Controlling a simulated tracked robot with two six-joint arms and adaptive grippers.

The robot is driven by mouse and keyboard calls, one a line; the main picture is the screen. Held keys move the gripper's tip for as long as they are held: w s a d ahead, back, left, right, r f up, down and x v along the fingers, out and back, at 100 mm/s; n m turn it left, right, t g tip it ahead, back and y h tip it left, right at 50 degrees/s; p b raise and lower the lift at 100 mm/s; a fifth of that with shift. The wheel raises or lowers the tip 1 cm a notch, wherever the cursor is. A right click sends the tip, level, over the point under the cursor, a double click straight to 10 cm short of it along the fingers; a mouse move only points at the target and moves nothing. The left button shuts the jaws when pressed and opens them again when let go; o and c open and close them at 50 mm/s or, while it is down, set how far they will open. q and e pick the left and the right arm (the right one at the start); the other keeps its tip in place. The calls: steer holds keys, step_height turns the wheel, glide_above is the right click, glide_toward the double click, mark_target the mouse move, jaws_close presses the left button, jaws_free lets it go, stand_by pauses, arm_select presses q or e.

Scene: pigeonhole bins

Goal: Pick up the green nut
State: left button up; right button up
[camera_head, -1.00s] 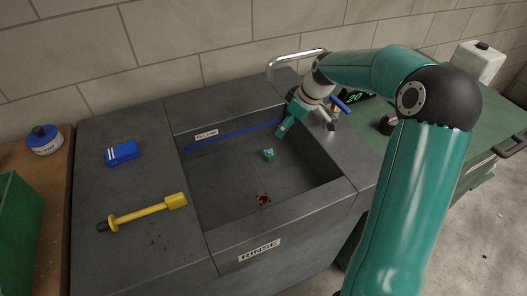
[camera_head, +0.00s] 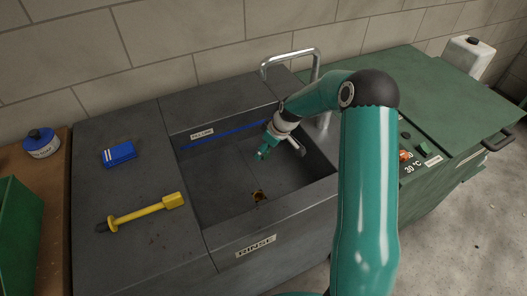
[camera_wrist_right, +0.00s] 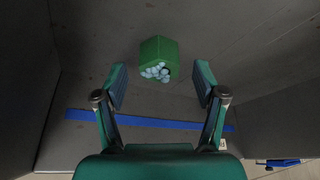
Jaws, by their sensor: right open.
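The green nut (camera_wrist_right: 155,52) lies on the sink floor in the right wrist view, with pale whitish bubbles on its near face. It sits just beyond my right gripper's fingertips (camera_wrist_right: 160,80), roughly centred between them, and neither finger touches it. The right gripper is open and empty. In the head view my right gripper (camera_head: 265,151) reaches down into the rinse sink (camera_head: 222,178) and covers the spot of the nut, so I cannot make the nut out clearly there. My left gripper is not in view.
Sink walls surround the gripper; a blue line (camera_head: 215,138) runs along the back wall. A metal tap (camera_head: 291,58) rises behind it. A rusty drain (camera_head: 258,196) is in the floor. A yellow-handled tool (camera_head: 142,212) and a blue block (camera_head: 118,154) lie on the left counter.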

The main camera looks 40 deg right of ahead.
steer(key=shift+w+f, duration=0.25)
steer(key=shift+f, duration=0.3)
jaws_close()
